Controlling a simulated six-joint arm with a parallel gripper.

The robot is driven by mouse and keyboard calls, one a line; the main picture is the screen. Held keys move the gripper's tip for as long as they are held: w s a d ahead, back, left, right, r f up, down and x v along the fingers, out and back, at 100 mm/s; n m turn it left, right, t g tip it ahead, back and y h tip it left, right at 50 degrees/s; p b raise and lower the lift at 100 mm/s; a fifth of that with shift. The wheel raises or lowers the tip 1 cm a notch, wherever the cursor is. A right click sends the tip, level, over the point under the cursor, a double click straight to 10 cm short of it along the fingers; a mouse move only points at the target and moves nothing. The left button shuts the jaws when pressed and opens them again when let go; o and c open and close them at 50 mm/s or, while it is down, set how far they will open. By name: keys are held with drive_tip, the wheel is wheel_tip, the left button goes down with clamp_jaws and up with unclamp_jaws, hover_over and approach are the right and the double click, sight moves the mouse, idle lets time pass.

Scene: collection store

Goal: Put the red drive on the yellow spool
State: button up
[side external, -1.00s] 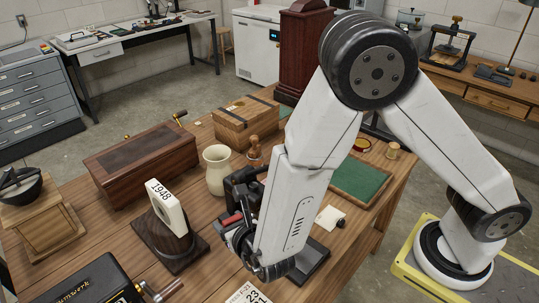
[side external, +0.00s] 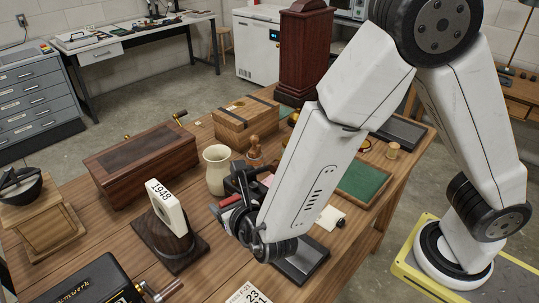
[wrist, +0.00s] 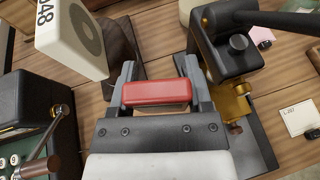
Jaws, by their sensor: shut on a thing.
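The red drive (wrist: 160,94) is a small red block with rounded ends. My gripper (wrist: 158,76) is shut on it, with one finger at each end. In the side view the red drive (side external: 229,201) shows as a small red bar above the table, beside my gripper (side external: 236,212). I cannot make out a yellow spool for certain. A brass-yellow round part (wrist: 233,103) sits low on a black device (wrist: 222,45), right of my gripper in the wrist view. A small yellowish ring (side external: 365,145) lies at the far side of the table, partly hidden by my arm.
A white block marked 1948 (side external: 166,206) on a dark wooden stand (side external: 172,247) stands left of my gripper. A cream jug (side external: 216,169) and a wooden box (side external: 137,169) are behind. A black cranked machine (side external: 92,284) stands at the front left.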

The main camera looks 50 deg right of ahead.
wheel_tip(320, 180, up, 14)
drive_tip(key=w+d+m+g+h, duration=0.2)
drive_tip(key=d+m+g+h, duration=0.55)
drive_tip(key=d, duration=2.15)
drive_tip(key=s+d+m+g+h, duration=0.2)
drive_tip(key=s+d+m+g, duration=0.95)
drive_tip(key=s+d, duration=1.25)
wheel_tip(320, 180, down, 11)
drive_tip(key=w+d, duration=0.1)
drive_tip(key=shift+m+t, duration=0.3)
drive_tip(key=shift+t, duration=0.1)
drive_tip(key=shift+w+d+f, duration=0.1)
drive_tip(key=shift+d+f, duration=0.05)
drive_tip(key=shift+d, duration=0.05)
